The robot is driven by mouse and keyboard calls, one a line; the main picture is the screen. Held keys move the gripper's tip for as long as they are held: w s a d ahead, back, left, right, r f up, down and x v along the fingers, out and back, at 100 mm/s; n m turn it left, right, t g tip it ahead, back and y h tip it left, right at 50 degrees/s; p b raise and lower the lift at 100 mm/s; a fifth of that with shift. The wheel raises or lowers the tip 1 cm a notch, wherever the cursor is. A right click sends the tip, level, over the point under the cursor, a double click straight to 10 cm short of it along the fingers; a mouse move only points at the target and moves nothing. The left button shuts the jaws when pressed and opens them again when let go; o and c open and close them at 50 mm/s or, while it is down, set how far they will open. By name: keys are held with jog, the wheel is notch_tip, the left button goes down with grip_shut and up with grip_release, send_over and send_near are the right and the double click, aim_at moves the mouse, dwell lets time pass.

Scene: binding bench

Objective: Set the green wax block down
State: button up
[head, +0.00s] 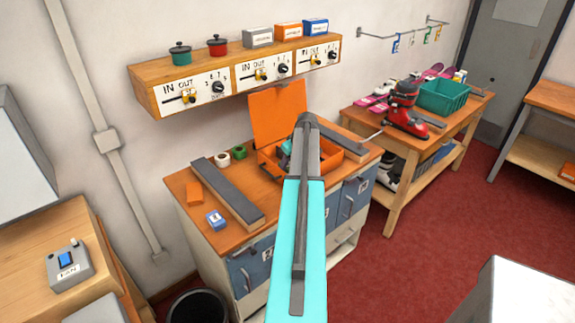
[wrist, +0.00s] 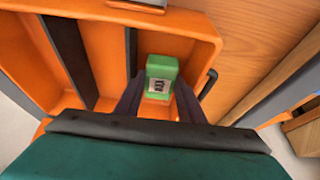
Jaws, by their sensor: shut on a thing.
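The green wax block (wrist: 162,70), with a black-and-white label, is between the two dark fingers of my gripper (wrist: 160,97) in the wrist view. The gripper is shut on it. The block is over or inside a side section of the orange box (wrist: 208,32), beside a dark divider. I cannot tell whether it touches the floor of the box. In the head view the orange box (head: 268,160) stands on the bench with its lid (head: 277,112) raised at the back. My arm hides much of the box there, and the block does not show clearly.
On the wooden bench top (head: 180,185), left of the box, lie a long grey bar (head: 228,190), an orange block (head: 194,193), a blue block (head: 215,220) and small rolls (head: 238,152). A shelf with dials (head: 235,75) hangs above. A second bench (head: 440,130) stands right.

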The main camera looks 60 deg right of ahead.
jog(key=shift+f+b, duration=0.35)
jog(key=shift+f, duration=0.2)
jog(key=o, duration=0.8)
jog(key=shift+r, duration=0.15)
jog(key=shift+r+p, duration=0.55)
jog(key=shift+r, duration=0.15)
jog(key=shift+s+r+b, duration=0.15)
jog(key=shift+r+b, duration=0.05)
jog(key=shift+b, duration=0.15)
jog(key=b+v, duration=0.3)
jog(key=v, duration=0.8)
jog(key=shift+a+r, duration=0.1)
jog(key=shift+r, duration=0.05)
